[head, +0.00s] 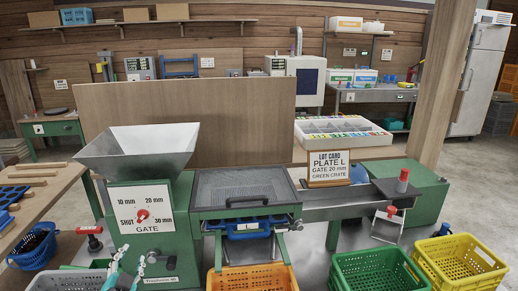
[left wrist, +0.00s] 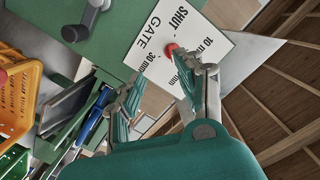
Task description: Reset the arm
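My left gripper (head: 135,256) is in front of the green machine's white gate panel (head: 157,196), below its red knob (head: 142,215). The panel reads SHUT, 10 mm, 20 mm and 30 mm; the knob's setting is too small to tell. In the left wrist view my left gripper (left wrist: 155,92) has its teal fingers spread with nothing between them. The red knob (left wrist: 171,48) shows just beyond one fingertip there; whether they touch is unclear, but the head view shows a gap. My right gripper is in neither view.
A metal hopper (head: 137,148) tops the machine. A sieve tray (head: 245,187) sits right of it, above a blue plate marked L (head: 247,227). Orange (head: 252,279), green (head: 378,271) and yellow (head: 460,262) crates stand in front. A lot card (head: 328,168) stands at right.

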